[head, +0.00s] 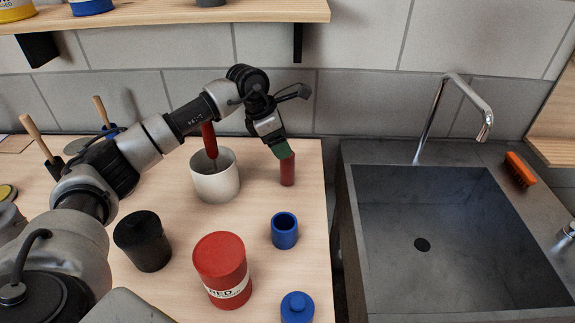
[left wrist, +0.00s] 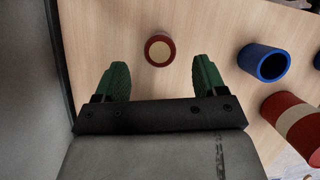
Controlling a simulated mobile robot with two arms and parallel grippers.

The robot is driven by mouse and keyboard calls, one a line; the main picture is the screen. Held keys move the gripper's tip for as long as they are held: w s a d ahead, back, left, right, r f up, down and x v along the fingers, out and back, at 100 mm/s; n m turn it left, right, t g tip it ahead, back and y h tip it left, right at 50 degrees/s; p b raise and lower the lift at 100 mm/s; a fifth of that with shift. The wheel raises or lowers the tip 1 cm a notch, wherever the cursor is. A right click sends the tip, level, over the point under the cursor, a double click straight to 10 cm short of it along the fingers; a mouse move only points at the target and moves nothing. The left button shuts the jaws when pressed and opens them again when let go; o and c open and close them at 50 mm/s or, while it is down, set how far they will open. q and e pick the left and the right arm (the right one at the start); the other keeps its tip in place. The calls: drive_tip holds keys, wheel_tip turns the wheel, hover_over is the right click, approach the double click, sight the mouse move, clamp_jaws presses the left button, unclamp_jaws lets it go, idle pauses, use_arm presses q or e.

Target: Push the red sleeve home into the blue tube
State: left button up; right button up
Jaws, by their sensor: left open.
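The red sleeve (head: 288,172) stands upright on the wooden worktop near its right edge. In the left wrist view the sleeve (left wrist: 159,50) shows end-on as a red ring with a cream centre. My left gripper (head: 283,151), with green fingers, points down at the sleeve's top. In the left wrist view the gripper (left wrist: 161,72) is open, and the sleeve appears just beyond the fingertips, between their lines, not gripped. The blue tube (head: 285,235) stands upright with its dark opening up, nearer the front; it also shows in the left wrist view (left wrist: 264,62). My right gripper is not in view.
A white pot (head: 216,184) holding a red-handled tool stands left of the sleeve. A red tin (head: 222,262), a black pot (head: 143,243) and a blue lidded jar (head: 297,308) stand in front. Right of the worktop's edge (head: 327,215) is a grey sink (head: 440,225).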

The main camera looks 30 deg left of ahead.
sight(291, 160)
use_arm(q)
drive_tip(key=p+x, duration=0.1)
drive_tip(key=x, duration=0.6)
drive_tip(key=shift+w+d+f, duration=0.1)
drive_tip(key=shift+w+f, duration=0.05)
drive_tip(key=shift+c, duration=0.3)
drive_tip(key=c, duration=0.9)
drive_tip(key=shift+c, duration=0.2)
